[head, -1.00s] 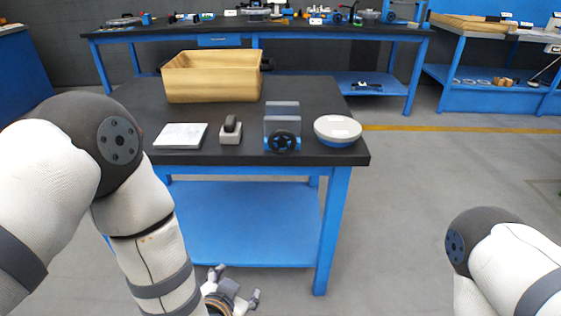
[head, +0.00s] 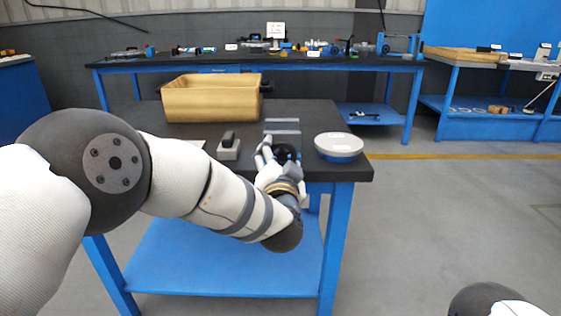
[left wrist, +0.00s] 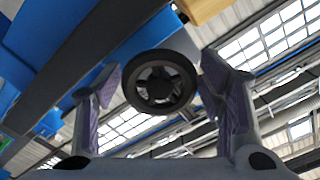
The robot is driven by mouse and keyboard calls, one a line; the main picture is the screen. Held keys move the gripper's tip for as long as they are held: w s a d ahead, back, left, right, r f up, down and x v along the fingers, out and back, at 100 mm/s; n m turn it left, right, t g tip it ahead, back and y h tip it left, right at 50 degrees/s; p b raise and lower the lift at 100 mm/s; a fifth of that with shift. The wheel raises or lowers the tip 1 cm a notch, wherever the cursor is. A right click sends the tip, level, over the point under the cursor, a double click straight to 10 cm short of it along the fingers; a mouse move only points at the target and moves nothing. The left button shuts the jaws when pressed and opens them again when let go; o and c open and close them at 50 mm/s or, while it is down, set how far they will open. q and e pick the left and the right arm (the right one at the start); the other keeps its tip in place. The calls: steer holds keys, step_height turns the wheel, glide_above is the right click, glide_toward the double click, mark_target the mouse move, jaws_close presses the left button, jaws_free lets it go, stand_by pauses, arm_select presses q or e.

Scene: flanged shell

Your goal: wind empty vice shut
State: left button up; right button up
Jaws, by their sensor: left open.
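The vice stands at the front edge of the black-topped table in the head view, and its grey jaw plates (head: 282,126) show above my gripper. Its black handwheel (left wrist: 160,83) shows in the left wrist view between the two fingers, with a gap on each side. My left gripper (head: 272,158) is at the front of the vice, with the wheel partly hidden behind it in the head view. In the left wrist view my left gripper (left wrist: 162,95) is open, its purple-padded fingers either side of the wheel. My right gripper is out of view.
On the black table (head: 320,112) a round white-and-blue dish (head: 338,146) stands just right of the vice. A grey block with a black top (head: 228,147) stands to its left. A wooden box (head: 212,101) is behind. The blue lower shelf (head: 230,268) is clear.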

arm_select(q)
steer(key=c, duration=0.9)
